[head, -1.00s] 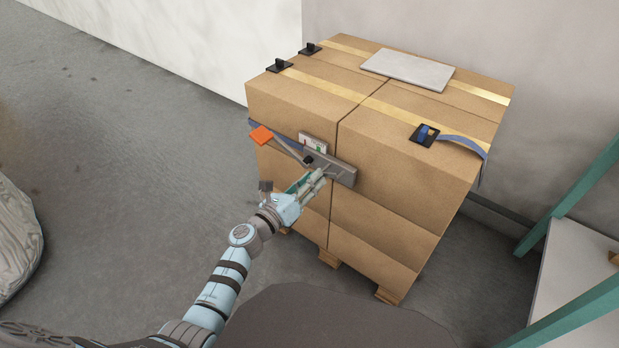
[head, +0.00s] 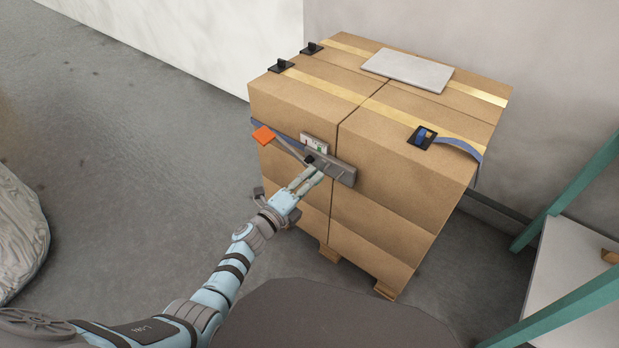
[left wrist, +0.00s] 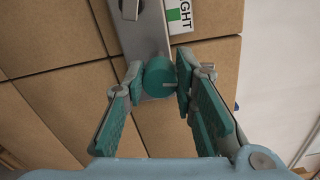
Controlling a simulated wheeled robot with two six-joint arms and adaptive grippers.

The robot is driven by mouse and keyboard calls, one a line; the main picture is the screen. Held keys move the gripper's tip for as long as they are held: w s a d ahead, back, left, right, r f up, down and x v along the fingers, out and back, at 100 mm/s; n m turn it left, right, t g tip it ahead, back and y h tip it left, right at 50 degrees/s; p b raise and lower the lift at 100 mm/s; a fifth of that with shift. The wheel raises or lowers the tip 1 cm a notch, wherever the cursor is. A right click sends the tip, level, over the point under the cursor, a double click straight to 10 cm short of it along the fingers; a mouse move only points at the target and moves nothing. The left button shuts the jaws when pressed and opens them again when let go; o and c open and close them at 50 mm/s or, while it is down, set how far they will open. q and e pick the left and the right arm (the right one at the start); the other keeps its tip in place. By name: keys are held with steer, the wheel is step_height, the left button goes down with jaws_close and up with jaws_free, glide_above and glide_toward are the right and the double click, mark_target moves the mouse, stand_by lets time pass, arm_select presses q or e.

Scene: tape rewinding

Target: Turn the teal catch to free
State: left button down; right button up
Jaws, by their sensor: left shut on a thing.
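The teal catch (left wrist: 160,77) is a round knob with a pale mark on its face, on the grey ratchet plate (left wrist: 150,30) in the left wrist view. In the head view the grey ratchet (head: 335,170) sits on the front of the stacked cartons, and the catch is hidden by my fingers. My left gripper (head: 316,174) reaches up to the ratchet. In the left wrist view its teal-padded fingers (left wrist: 158,85) stand on both sides of the knob, shut on it. My right gripper is not in view.
Strapped cartons (head: 385,220) stand on a wooden pallet. A blue strap (head: 458,144) and an orange-tipped lever (head: 263,136) show on them. A label (head: 313,144) sits above the ratchet. A teal-legged table (head: 575,275) is at right.

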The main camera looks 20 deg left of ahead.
arm_select(q)
steer(key=shift+f+n+p, duration=0.1)
steer(key=shift+n+p, duration=0.2)
steer(key=shift+n, duration=0.8)
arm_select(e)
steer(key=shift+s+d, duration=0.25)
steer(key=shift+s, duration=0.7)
arm_select(q)
steer(key=c, duration=1.3)
jaws_free()
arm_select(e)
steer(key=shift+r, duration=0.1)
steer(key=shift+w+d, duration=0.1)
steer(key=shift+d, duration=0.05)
arm_select(q)
steer(key=v, duration=1.2)
